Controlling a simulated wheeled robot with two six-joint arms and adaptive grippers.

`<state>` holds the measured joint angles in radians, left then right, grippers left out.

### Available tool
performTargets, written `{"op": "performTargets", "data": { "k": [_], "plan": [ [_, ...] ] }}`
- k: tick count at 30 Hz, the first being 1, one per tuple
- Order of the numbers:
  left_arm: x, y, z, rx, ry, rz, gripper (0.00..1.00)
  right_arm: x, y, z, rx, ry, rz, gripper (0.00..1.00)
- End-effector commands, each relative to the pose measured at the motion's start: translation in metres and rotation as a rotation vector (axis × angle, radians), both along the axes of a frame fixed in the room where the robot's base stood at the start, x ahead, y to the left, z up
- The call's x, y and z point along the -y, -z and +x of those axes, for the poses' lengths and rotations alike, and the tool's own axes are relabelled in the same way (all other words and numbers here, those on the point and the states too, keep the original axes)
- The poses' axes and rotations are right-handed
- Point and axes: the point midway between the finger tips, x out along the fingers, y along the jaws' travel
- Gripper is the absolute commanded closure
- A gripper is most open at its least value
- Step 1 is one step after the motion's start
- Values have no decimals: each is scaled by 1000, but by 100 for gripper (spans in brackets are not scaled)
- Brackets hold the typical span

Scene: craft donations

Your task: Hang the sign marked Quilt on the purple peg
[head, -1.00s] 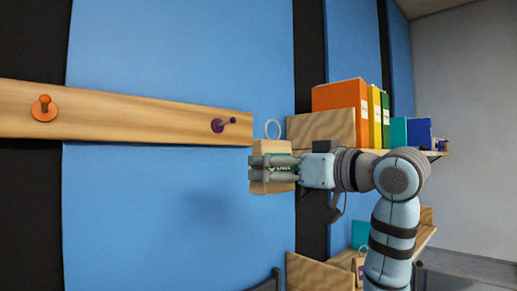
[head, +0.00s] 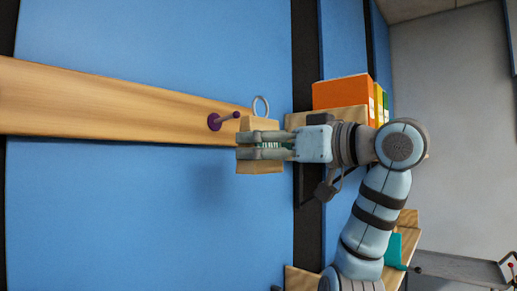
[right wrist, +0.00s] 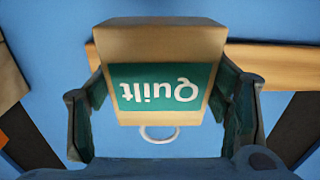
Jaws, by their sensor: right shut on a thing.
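The Quilt sign (head: 259,166) is a light wooden block with a green label and a pale ring on top (head: 261,105). My right gripper (head: 264,145) is shut on it from the right and holds it upright in the air. In the right wrist view the sign (right wrist: 170,42) appears upside down between the fingers (right wrist: 160,110), its white word Quilt readable and its ring (right wrist: 159,133) at the bottom. The purple peg (head: 215,121) sticks out of the wooden rail just left of the sign. The ring shows to the right of the peg's tip, apart from it. My left gripper is not in view.
The wooden rail (head: 100,103) runs across the blue wall (head: 160,40). A shelf at the right holds an orange box (head: 342,92) and other coloured boxes. A lower wooden shelf with a teal thing (head: 393,250) lies below. Space below the rail is clear.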

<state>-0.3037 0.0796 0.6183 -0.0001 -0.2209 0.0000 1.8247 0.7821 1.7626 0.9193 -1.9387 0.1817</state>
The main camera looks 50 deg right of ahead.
Motion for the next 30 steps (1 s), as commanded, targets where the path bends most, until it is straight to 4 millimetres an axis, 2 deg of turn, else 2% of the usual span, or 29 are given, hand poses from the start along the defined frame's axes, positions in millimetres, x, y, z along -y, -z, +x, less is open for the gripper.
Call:
{"op": "performTargets", "data": {
  "k": [6,15,30],
  "plan": [
    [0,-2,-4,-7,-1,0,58,-2,2,19,-2,0,1,53],
    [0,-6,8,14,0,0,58,-5,4,47,-2,-3,1,53],
    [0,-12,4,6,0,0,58,-9,10,90,-2,-3,1,53]
  ]
}}
